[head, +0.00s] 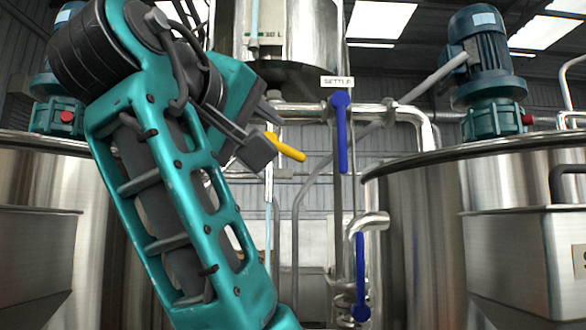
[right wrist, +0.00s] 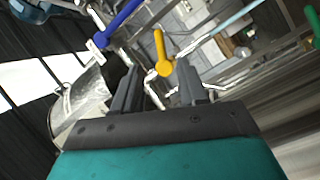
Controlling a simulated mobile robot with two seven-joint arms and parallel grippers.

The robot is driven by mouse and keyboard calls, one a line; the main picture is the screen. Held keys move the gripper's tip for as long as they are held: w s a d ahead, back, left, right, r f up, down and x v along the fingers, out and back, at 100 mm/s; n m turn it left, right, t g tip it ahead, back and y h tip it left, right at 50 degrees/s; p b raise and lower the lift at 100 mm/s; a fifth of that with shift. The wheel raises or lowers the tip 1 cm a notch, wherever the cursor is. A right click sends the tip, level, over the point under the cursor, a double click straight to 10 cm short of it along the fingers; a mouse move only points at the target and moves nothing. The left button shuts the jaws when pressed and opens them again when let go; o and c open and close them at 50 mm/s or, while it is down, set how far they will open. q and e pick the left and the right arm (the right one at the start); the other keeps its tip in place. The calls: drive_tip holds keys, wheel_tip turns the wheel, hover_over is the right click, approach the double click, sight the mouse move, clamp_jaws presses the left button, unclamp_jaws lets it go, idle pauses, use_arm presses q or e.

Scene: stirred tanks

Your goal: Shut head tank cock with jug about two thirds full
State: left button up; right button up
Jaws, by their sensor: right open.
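The steel head tank (head: 305,40) is at the top middle of the head view, with a "30 L" mark. A yellow cock lever (head: 287,147) slants down to the right below it. My right gripper (head: 268,134) is open around or right beside this lever. In the right wrist view the yellow lever (right wrist: 160,50) shows between the open right fingers (right wrist: 160,82); contact cannot be told. A blue lever (head: 341,130) hangs down under a "SETTLE" tag (head: 337,82). No jug can be seen. My left gripper is out of view.
A lower blue lever (head: 360,275) is on the pipework. Large steel tanks stand at left (head: 40,185) and right (head: 420,215), the right with a green motor (head: 487,75). Steel pipes (head: 305,112) run close to the right gripper. My arm hides much of the left side.

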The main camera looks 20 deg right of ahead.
sight(292, 153)
drive_tip(key=p+x, duration=0.1)
drive_tip(key=x, duration=1.1)
drive_tip(key=shift+w, duration=0.1)
drive_tip(key=shift+c, duration=0.2)
clamp_jaws()
